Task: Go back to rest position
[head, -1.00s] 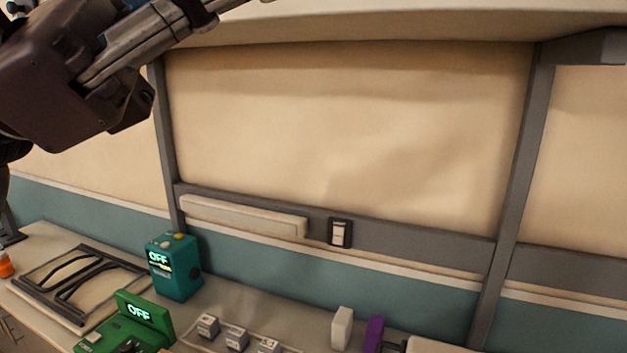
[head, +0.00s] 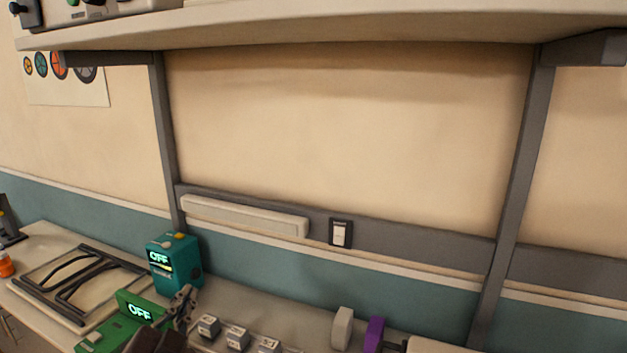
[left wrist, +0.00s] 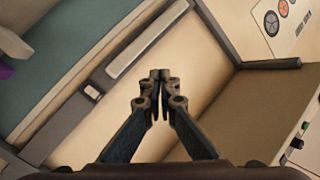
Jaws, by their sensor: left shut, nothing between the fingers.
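My left gripper (head: 184,298) is low in the head view, in front of the bench devices, with its dark wrist at the bottom edge. In the left wrist view its two fingers (left wrist: 160,76) meet at the tips, shut and empty. They point toward the wall area, with no object between them. My right gripper is in neither view.
A shelf (head: 330,22) runs above on grey posts. A wall switch (head: 341,233) sits on the rail beside a long pale bar (head: 244,216). A teal device (head: 174,266) and a green device (head: 126,322), both reading OFF, stand on the bench near the gripper.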

